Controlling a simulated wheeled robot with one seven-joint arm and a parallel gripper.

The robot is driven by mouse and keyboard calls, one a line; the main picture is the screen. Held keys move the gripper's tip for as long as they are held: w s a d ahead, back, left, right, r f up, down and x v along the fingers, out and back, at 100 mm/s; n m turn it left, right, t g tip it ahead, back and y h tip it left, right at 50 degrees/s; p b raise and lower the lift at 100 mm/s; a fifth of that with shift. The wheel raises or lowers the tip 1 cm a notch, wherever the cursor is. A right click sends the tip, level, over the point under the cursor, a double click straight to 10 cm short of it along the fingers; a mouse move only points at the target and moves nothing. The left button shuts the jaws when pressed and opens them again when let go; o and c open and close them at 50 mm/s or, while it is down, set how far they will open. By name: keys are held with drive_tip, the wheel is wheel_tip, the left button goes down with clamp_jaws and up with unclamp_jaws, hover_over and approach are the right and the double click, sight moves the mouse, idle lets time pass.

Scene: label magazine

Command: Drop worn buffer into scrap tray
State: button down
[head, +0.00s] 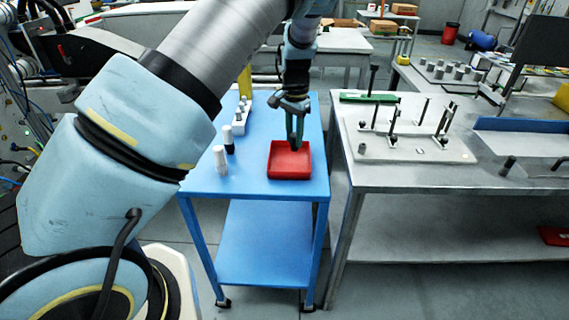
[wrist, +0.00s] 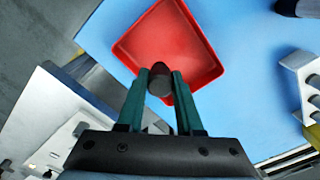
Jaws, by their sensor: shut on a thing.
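The red scrap tray (head: 272,171) sits on the right part of the blue cart's top, and it fills the upper middle of the wrist view (wrist: 133,43). My gripper (head: 295,143) is above the tray, pointing down. In the wrist view its green fingers (wrist: 160,84) are shut on a small dark, grey-ended cylinder, the worn buffer (wrist: 159,86). The buffer shows over the near edge of the tray in that view. In the head view it is a small dark shape at the fingertips, and its exact height above the tray floor is hard to tell.
On the blue cart (head: 235,184) stand a white cylinder (head: 220,160), a black-and-white one (head: 229,140) and a white holder (head: 241,120) with grey pieces. A grey workbench (head: 385,178) with upright rods on a plate stands close to the right, across a narrow gap.

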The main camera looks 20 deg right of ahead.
sight(294, 150)
drive_tip(key=shift+f+b, duration=2.55)
drive_tip(key=shift+b, duration=0.15)
drive_tip(key=shift+r, duration=0.1)
drive_tip(key=shift+c, duration=2.4)
unclamp_jaws()
wheel_tip(294, 150, up, 11)
drive_tip(key=shift+f+b, duration=0.1)
drive_tip(key=shift+b, duration=0.6)
